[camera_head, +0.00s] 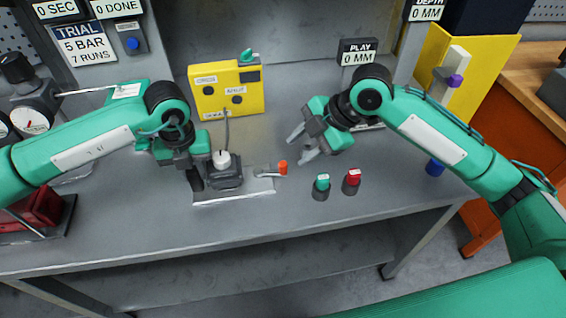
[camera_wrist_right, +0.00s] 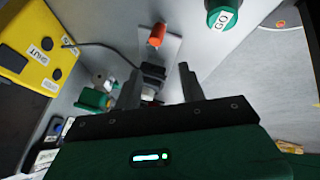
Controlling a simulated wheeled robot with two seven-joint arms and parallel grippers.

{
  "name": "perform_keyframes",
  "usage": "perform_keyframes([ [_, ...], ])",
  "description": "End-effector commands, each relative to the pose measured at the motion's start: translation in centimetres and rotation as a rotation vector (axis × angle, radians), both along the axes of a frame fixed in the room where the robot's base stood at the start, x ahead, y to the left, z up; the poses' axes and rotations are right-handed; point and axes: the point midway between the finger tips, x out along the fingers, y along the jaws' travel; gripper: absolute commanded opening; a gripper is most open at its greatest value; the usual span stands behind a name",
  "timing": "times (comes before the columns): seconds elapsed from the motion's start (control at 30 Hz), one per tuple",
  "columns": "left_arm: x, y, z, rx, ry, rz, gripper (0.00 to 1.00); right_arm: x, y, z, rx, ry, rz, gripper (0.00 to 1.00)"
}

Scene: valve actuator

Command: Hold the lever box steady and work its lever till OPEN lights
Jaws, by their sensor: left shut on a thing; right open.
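The lever box (camera_head: 228,176) is a dark block with a white round top, on a pale plate (camera_head: 235,196) near the bench front. Its lever (camera_head: 283,168) points right and ends in an orange knob; the knob also shows in the right wrist view (camera_wrist_right: 156,35). My left gripper (camera_head: 208,178) is shut on the box from its left side. My right gripper (camera_head: 303,146) is open and empty, above and beyond the knob. The yellow lamp panel (camera_head: 250,101) stands behind, its two round lamps dark. In the right wrist view one lamp reads SHUT.
A green button (camera_head: 321,187), marked GO in the right wrist view (camera_wrist_right: 222,18), and a red button (camera_head: 352,182) stand right of the lever. A cable (camera_head: 227,130) runs from box to panel. A yellow board (camera_head: 443,95) stands at the right. The front bench strip is clear.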

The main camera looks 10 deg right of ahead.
Motion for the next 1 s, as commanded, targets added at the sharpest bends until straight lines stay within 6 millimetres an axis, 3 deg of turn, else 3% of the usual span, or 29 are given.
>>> perform_keyframes([
  [0.3, -0.1, 0.1, -0.4, 0.003, 0.006, 0.0, 0.0, -0.9, -2.6, -0.2, 0.212, 0.212, -0.465, 0.41],
  [0.6, -0.1, 0.1, -0.4, 0.003, 0.006, 0.0, 0.0, -1.3, -3.7, 0.1, 0.317, 0.317, -0.667, 0.41],
  [0.77, -0.1, 0.1, -0.4, 0.003, 0.006, 0.0, 0.0, -1.0, -3.1, -0.6, 0.326, 0.326, -0.68, 0.41],
  [1.0, -0.1, 0.1, -0.4, 0.003, 0.006, 0.0, 0.0, 0.4, -0.3, -3.6, 0.326, 0.328, -0.678, 0.41],
])
